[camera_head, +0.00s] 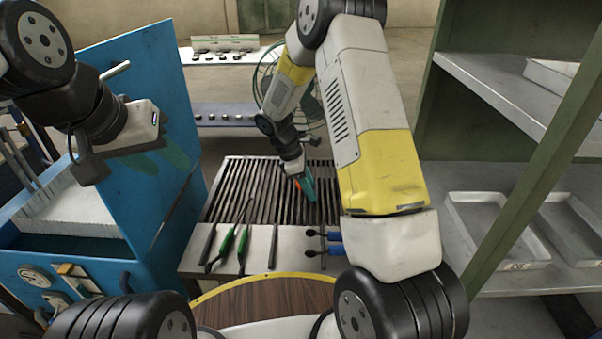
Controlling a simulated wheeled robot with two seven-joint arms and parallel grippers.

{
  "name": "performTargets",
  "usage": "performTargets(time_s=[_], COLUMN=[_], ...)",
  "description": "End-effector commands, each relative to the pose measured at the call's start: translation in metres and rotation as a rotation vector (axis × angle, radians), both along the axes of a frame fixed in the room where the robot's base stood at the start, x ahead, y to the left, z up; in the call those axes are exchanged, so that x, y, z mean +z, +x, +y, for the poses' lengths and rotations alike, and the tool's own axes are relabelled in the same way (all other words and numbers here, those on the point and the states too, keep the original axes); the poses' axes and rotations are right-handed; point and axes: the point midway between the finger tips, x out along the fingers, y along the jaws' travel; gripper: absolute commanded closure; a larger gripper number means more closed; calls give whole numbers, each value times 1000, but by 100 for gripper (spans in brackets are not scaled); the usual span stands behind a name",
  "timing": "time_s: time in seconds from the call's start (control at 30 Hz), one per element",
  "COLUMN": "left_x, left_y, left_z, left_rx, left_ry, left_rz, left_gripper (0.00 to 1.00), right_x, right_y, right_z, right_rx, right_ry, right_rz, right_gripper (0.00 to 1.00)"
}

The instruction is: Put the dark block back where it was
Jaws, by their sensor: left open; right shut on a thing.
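My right gripper (305,186) hangs over the slatted grate (232,180), its teal fingers pointing down. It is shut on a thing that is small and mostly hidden. A small orange-red patch shows beside the fingers; I cannot tell whether it is the held thing. I cannot make out for sure which thing is the dark block. Several small dark blocks (222,57) lie in a row on the white rear bench. More small pieces lie on the blue rear bench (225,110). My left gripper (162,155) is open in front of the blue panel, away from the grate.
Tongs with green handles (243,243), dark bars and blue-handled tools (333,243) lie on the grate's front ledge. A blue cabinet (100,262) stands left. A green-framed shelf with metal trays (490,228) stands right. A fan (268,75) stands behind my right arm.

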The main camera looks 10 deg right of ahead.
Motion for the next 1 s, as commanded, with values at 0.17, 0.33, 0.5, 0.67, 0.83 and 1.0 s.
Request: performTargets(time_s=[0.17,0.33,0.5,0.67,0.83,1.0], left_x=[0,0,0,0,0,0], left_y=[0,0,0,0,0,0], left_z=[0,0,0,0,0,0], left_rx=[0,0,0,0,0,0], left_ry=[0,0,0,0,0,0], left_rz=[0,0,0,0,0,0], left_gripper=[59,59,59,59,59,59], right_x=[-2,-2,-1,15,48,81], right_y=[0,0,0,3,5,8], right_z=[0,0,0,6,20,33], right_rx=[0,0,0,2,1,1], right_ry=[0,0,0,0,1,1], right_rz=[0,0,0,-4,-5,-4], right_gripper=[56,55,55,55,55,55])
